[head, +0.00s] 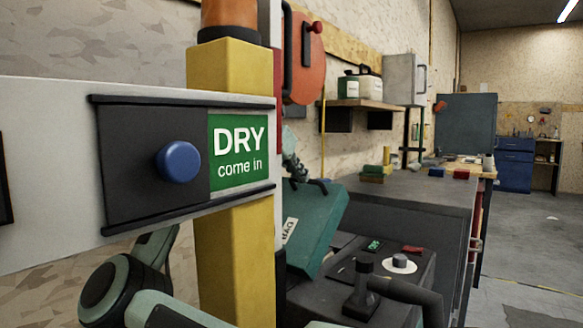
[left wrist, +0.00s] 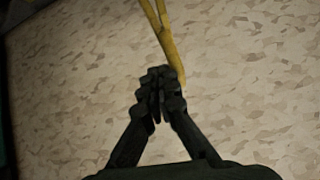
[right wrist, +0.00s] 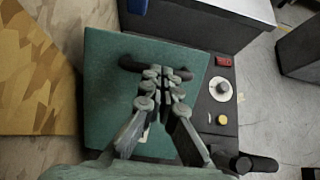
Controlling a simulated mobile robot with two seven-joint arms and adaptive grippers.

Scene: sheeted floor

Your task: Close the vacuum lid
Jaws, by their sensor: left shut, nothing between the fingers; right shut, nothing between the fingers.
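The vacuum lid (head: 312,222) is a teal panel with a white label and stands tilted up behind the dark control panel in the head view. In the right wrist view the lid (right wrist: 110,90) fills the middle, with a black handle (right wrist: 130,64) near its far edge. My right gripper (right wrist: 165,76) is shut and empty, its fingertips over the handle; I cannot tell whether they touch it. In the head view the right gripper (head: 294,170) is by the lid's upper edge. My left gripper (left wrist: 158,85) is shut and empty, over speckled flooring.
A yellow post (head: 228,255) with a sliding "DRY come in" sign (head: 237,150) stands close in front and hides part of the lid. The machine's control panel (head: 345,268) has knobs and a red switch. A grey bench (head: 415,195) lies beyond; open floor is to the right.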

